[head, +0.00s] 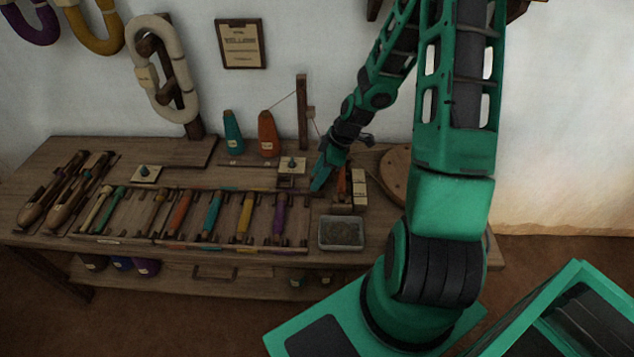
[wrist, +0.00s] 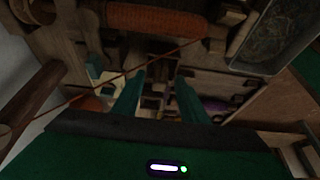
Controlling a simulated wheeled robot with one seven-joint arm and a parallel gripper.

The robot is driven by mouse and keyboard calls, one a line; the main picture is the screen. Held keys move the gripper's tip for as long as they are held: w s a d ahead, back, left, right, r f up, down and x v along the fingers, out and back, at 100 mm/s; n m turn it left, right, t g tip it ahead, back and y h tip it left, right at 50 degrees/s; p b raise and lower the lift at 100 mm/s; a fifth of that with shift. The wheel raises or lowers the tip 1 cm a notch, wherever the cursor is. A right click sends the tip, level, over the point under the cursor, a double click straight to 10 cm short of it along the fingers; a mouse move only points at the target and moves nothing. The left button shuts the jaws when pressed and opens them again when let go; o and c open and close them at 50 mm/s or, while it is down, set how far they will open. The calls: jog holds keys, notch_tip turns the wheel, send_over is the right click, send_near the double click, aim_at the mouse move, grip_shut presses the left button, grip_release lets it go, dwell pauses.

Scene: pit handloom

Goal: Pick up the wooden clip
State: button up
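My gripper (head: 318,183) is low over the right part of the wooden bench, pointing down. In the wrist view its two green fingers (wrist: 157,95) stand apart with a gap between them. Small brown wooden parts show beyond the gap, and nothing is clearly held. I cannot single out the wooden clip: the area is dark, and the fingers and arm cover part of it.
Bobbins lie in a rack on the bench (head: 60,152). A teal cone (head: 232,132) and an orange cone (head: 268,134) stand behind. A thread runs from a wooden post (head: 302,112). A grey tray (head: 341,233) sits at the front. An orange wound piece (wrist: 155,19) is near the fingers.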

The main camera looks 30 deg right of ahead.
jog(key=shift+f, duration=0.1)
grip_shut()
dwell(0.3)
